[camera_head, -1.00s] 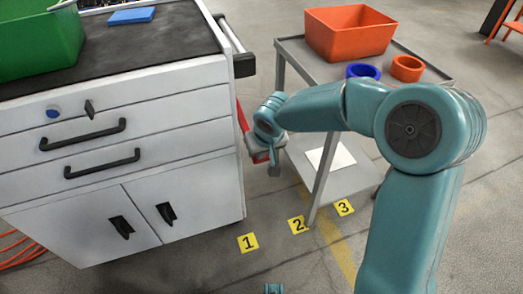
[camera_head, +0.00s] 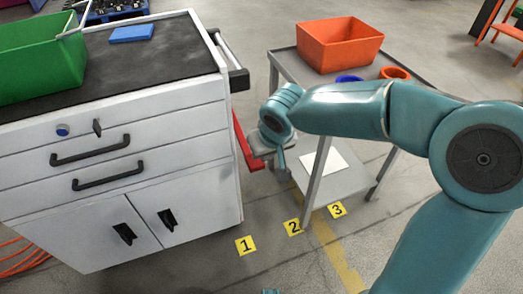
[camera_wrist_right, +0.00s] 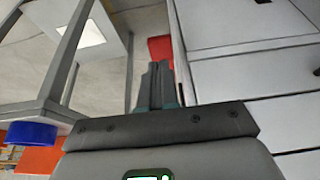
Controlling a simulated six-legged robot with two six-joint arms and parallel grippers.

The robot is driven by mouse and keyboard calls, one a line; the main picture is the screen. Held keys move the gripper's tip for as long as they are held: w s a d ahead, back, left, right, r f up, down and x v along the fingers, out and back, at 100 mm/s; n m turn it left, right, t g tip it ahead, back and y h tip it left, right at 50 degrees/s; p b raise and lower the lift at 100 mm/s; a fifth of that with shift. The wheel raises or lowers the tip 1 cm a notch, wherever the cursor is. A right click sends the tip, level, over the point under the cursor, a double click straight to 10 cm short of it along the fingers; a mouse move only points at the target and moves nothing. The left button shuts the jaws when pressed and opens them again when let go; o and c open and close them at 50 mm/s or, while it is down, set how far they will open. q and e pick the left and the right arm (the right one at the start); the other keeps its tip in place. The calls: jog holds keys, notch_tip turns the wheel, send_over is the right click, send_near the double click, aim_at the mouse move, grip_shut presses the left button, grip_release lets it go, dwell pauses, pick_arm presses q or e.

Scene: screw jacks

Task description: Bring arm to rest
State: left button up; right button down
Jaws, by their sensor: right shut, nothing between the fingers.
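My right arm comes in from the right in the head view, its teal links bent at a large round joint. Its right gripper (camera_head: 278,163) hangs in the gap between the white cabinet (camera_head: 115,150) and the grey cart (camera_head: 335,185), partly hidden by the wrist. In the right wrist view the two dark fingers of the right gripper (camera_wrist_right: 157,83) lie together, shut and empty. My left gripper is not in view.
A red part (camera_head: 243,150) stands beside the cabinet, behind the gripper. The cart carries an orange bin (camera_head: 340,48), a blue ring (camera_head: 349,79) and an orange ring (camera_head: 395,73). A green bin (camera_head: 35,65) and blue block (camera_head: 131,33) sit on the cabinet.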

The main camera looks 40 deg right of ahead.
jog(key=shift+s+a+r, duration=0.1)
jog(key=shift+s+r, duration=0.3)
jog(key=shift+r, duration=0.1)
jog(key=s+a+f+n+g+y, duration=0.1)
jog(key=s+a+f+y, duration=0.1)
jog(key=a+f, duration=0.6)
jog(key=s+a+f+g+y, duration=0.2)
jog(key=a+f, duration=0.2)
jog(key=f, duration=0.9)
jog(key=s+a+f+g+y, duration=0.1)
jog(key=s+a+f, duration=0.4)
jog(key=s+f, duration=0.6)
notch_tip(320, 180, up, 25)
jog(key=p, duration=2.5)
jog(key=shift+s+f, duration=0.15)
jog(key=shift+s, duration=0.15)
